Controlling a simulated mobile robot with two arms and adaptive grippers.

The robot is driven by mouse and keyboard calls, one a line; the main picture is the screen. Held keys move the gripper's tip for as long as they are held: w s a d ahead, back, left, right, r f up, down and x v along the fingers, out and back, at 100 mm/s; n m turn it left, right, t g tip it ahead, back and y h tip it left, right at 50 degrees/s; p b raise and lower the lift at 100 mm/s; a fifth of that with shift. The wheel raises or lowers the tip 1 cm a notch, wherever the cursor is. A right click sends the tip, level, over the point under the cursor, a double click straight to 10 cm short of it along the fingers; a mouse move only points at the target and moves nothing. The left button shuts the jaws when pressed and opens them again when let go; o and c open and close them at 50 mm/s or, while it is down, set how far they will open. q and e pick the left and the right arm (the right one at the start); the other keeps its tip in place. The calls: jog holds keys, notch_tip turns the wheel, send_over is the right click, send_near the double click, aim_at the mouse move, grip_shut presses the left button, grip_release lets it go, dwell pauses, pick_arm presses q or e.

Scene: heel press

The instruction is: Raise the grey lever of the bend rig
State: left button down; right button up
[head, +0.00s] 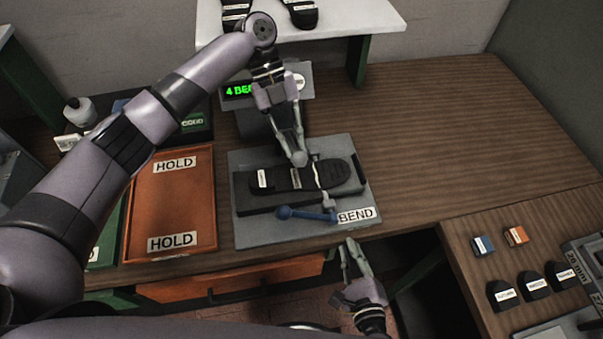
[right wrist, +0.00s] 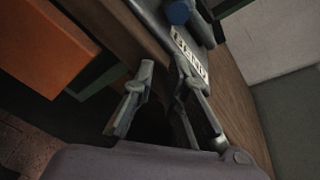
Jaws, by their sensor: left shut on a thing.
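A thin grey lever (head: 326,200) crosses near the sole's middle and ends towards the front. A blue lever (head: 305,214) with a ball end lies in front of the sole. My left gripper (head: 299,160) is shut at the sole's far edge, seemingly on the sole; its fingertips partly hide the contact. My right gripper (head: 353,257) is open and empty in front of the rig; the right wrist view shows its spread fingers (right wrist: 160,100).
An orange "HOLD" tray (head: 170,205) lies left of the rig. A green-lit display (head: 238,91) and a white shelf (head: 345,18) stand behind. Small blocks (head: 483,245) and black pieces (head: 535,284) lie at right. The table right of the rig is clear.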

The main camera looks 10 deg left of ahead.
pick_arm(q)
jog(key=shift+w+r, duration=0.1)
pick_arm(e)
jog(key=a+r+m+t, duration=0.1)
jog(key=r, duration=0.2)
jog(key=a+r+m+t+y, duration=0.1)
jog(key=r+m, duration=0.1)
jog(key=a+r+m, duration=0.2)
jog(key=r, duration=0.1)
jog(key=shift+w+r+t+y, duration=0.25)
jog(key=shift+r+t+y, duration=0.1)
jog(key=shift+t+y, duration=0.05)
grip_shut()
jog(key=w+a+r+n+y, duration=0.1)
jog(key=w+a+r+y, duration=0.2)
jog(key=w+a+r, duration=0.3)
jog(key=w+a, duration=0.2)
jog(key=w, duration=0.2)
jog(key=shift+a+t, duration=0.3)
